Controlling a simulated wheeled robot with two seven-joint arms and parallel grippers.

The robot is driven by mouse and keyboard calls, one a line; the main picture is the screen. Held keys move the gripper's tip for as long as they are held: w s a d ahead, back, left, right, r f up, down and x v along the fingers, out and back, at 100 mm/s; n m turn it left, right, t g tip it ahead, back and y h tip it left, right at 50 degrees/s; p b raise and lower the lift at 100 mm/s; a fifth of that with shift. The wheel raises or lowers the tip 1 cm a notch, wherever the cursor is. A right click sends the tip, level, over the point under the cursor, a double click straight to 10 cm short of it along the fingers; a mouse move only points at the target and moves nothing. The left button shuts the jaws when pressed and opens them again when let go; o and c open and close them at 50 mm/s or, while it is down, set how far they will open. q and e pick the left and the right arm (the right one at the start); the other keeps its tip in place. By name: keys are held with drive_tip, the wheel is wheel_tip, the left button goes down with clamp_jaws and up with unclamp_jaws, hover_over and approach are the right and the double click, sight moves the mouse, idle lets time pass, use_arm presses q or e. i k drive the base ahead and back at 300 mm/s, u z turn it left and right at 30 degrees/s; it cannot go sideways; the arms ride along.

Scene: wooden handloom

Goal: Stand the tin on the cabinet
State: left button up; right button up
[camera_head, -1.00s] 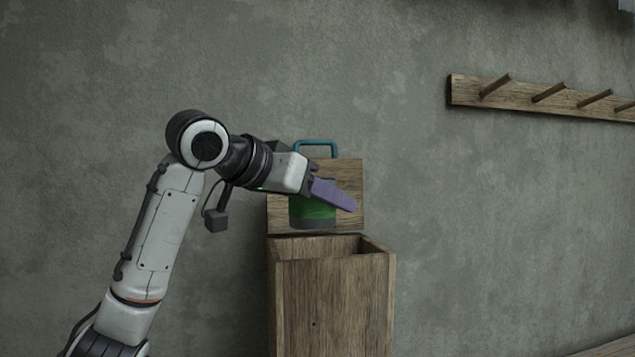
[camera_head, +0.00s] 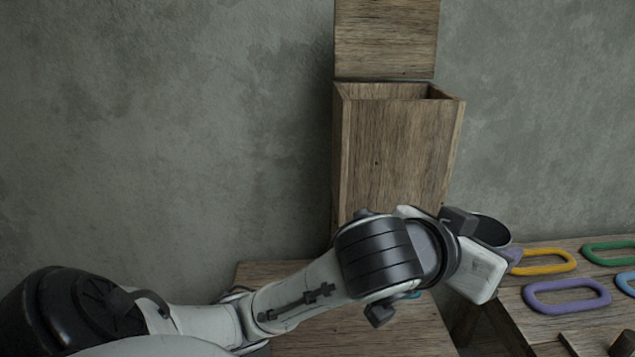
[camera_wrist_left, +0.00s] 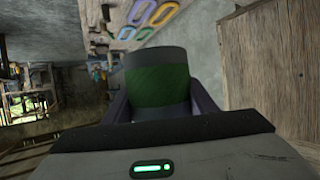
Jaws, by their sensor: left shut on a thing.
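The tin (camera_wrist_left: 158,84) is a green cylinder with dark grey bands at both ends. My left gripper (camera_wrist_left: 160,106) is shut on it, a purple finger on each side. In the head view the left gripper (camera_head: 509,246) is in front of and right of the tall wooden box's lower part. I cannot tell for sure which piece is the cabinet; a low wooden top (camera_head: 350,335) lies behind my forearm. My right gripper is not in view.
The tall wooden box (camera_head: 395,150) stands open against the wall with its lid (camera_head: 386,38) raised. A wooden table at right holds yellow (camera_head: 545,262), purple (camera_head: 567,296) and green (camera_head: 610,252) rings. The low wooden top looks mostly bare where visible.

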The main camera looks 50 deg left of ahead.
sight(304, 331)
drive_tip(key=z, duration=0.6)
drive_tip(key=i, duration=0.8)
drive_tip(key=u, duration=2.6)
